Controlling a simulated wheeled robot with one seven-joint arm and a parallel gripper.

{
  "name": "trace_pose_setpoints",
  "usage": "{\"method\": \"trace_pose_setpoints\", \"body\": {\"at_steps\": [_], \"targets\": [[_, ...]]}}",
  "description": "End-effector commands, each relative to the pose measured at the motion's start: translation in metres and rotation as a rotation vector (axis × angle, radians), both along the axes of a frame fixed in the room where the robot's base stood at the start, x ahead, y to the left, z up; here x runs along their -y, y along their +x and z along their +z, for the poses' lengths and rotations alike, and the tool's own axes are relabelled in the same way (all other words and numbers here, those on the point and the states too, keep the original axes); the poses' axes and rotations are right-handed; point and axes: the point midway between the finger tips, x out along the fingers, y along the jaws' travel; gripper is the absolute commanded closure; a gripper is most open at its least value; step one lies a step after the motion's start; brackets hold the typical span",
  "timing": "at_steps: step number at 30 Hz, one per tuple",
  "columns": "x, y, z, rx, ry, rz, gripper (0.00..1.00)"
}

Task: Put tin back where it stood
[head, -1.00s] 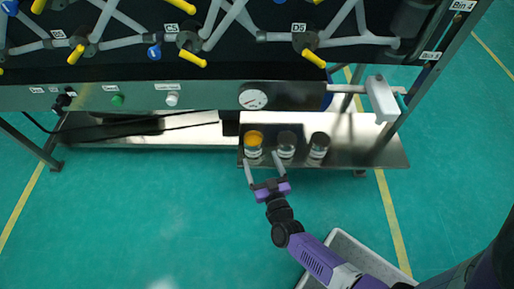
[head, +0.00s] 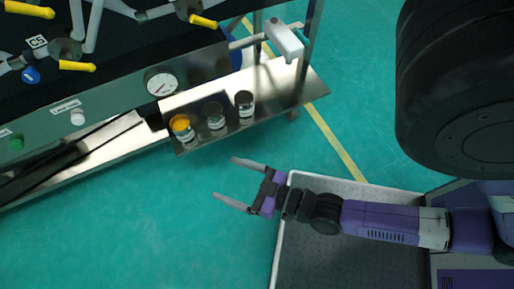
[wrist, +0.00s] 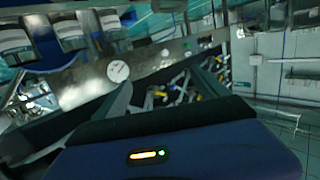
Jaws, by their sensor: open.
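Three small glass-like tins stand upright in a row on the metal shelf (head: 285,92) under the machine. The left one has an orange top (head: 182,127); the middle one (head: 215,117) and the right one (head: 245,105) have dark tops. Their lower parts show at the upper left of the wrist view (wrist: 71,31). My gripper (head: 224,179) is open and empty, out over the floor in front of the shelf, apart from all the tins. Which tin the task means cannot be told.
The machine's front panel with a round gauge (head: 161,83) rises behind the shelf. A white handle block (head: 284,40) sticks out above the shelf's right end. A grey tray (head: 340,265) lies below my arm. The green floor left of my gripper is clear.

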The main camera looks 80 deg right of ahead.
Motion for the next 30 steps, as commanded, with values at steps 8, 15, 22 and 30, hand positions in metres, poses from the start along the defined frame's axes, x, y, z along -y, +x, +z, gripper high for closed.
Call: {"method": "trace_pose_setpoints", "body": {"at_steps": [8, 15, 22, 30], "targets": [[-0.029, -0.059, 0.091, -0.11, -0.008, 0.15, 0.16], [-0.035, -0.071, 0.126, -0.15, -0.016, 0.189, 0.16], [-0.035, -0.071, 0.128, -0.151, -0.015, 0.19, 0.16], [-0.035, -0.071, 0.143, -0.15, -0.016, 0.19, 0.16]]}}
